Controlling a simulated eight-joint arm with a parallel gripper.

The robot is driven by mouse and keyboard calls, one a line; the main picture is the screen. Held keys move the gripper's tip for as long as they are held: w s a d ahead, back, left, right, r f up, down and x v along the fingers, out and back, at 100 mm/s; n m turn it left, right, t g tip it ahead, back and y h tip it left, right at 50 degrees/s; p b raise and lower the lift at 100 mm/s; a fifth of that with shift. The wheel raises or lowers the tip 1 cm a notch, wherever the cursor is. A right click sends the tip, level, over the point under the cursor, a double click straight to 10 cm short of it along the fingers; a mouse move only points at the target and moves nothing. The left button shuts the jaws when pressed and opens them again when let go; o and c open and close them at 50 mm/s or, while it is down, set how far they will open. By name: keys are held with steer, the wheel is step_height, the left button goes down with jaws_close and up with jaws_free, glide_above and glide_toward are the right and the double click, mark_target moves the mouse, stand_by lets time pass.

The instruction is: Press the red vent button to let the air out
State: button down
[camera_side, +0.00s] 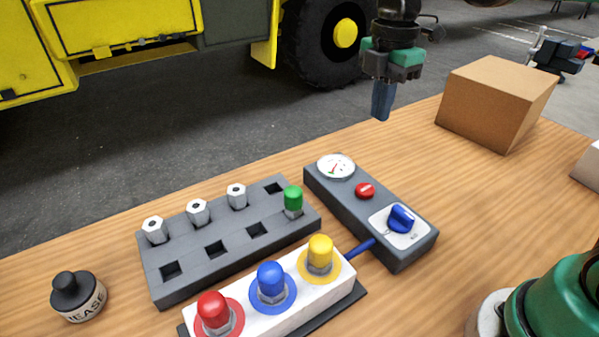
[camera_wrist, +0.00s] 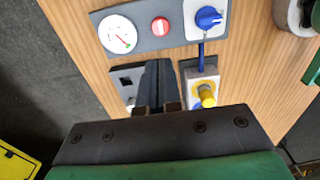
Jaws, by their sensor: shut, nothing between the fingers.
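The red vent button (camera_side: 365,190) is a small red disc on the grey control box (camera_side: 336,205), between the round gauge and the blue knob. In the wrist view the red button (camera_wrist: 160,26) shows near the top middle. My gripper (camera_side: 381,112) hangs above the table, higher than the box and beyond the button, with its fingers pointing down. In the wrist view its fingers (camera_wrist: 158,85) are together and empty, apart from the button. The blue knob (camera_side: 401,218) sits on a white plate.
A grey block (camera_side: 190,255) holds several hex fittings and a green-capped one. A white manifold (camera_side: 262,318) carries red, blue and yellow caps; a blue hose joins it to the control box.

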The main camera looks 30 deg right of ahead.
mark_target(365, 187)
step_height(365, 187, down, 13)
steer(key=shift+f, duration=0.2)
stand_by(0.3)
steer(key=shift+f, duration=0.95)
step_height(365, 187, up, 15)
steer(key=shift+f, duration=0.15)
stand_by(0.8)
